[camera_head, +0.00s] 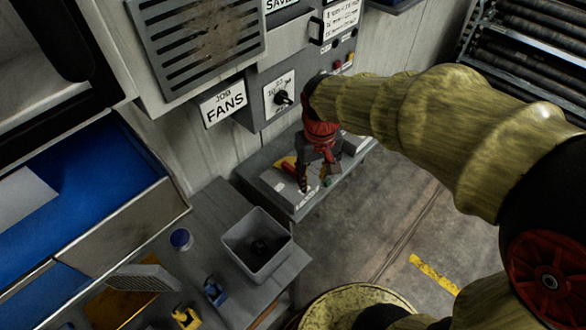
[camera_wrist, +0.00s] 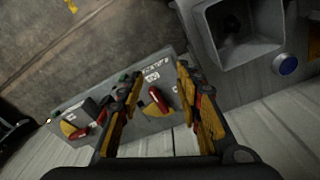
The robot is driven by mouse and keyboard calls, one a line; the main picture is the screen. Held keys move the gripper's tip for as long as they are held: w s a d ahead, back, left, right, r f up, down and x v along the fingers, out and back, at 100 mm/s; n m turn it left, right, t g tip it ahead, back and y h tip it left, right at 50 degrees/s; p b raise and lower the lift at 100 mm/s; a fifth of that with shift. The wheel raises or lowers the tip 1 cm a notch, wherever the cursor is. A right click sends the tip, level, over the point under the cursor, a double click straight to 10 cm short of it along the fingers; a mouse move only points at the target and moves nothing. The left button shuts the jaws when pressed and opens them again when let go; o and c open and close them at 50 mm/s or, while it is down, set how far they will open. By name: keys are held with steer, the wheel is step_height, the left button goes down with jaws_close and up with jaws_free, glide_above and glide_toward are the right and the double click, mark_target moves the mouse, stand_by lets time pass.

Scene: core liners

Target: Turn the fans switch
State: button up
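A sign reading "JOB FANS" (camera_head: 223,103) hangs on the wall beside a grey panel. To its right a black knob (camera_head: 283,98) sits on a white plate with print too small to read. My gripper (camera_head: 318,180) points down, below and right of that knob, over a low grey box (camera_head: 292,206). In the wrist view my gripper (camera_wrist: 159,74) is open, with nothing held between its fingers. A red handle on a yellow plate (camera_wrist: 157,98) shows between the fingers, on the grey box; I cannot tell the gap. A second red and yellow handle (camera_wrist: 82,131) is to its left.
A grey bin (camera_head: 258,250) and a blue-capped round object (camera_head: 181,239) stand on the bench at left. A louvred vent (camera_head: 198,40) juts out above the sign. Pipe racks (camera_head: 530,50) stand at top right. The floor (camera_head: 400,210) right of the box looks clear.

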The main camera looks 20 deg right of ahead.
steer(key=w+f+n+g, duration=0.2)
steer(key=w+f, duration=0.9)
steer(key=w, duration=0.1)
steer(key=r+n+t, duration=0.1)
steer(key=r+n, duration=0.1)
steer(key=n, duration=0.1)
glide_above(293, 169)
steer(key=shift+w+f, duration=0.15)
steer(key=shift+s, duration=0.2)
steer(key=shift+f+b, duration=0.3)
steer(key=shift+f, duration=0.05)
step_height(293, 169, down, 7)
steer(key=shift+f+b, duration=0.1)
steer(key=shift+b, duration=0.75)
steer(key=shift+c, duration=0.2)
steer(key=c, duration=0.7)
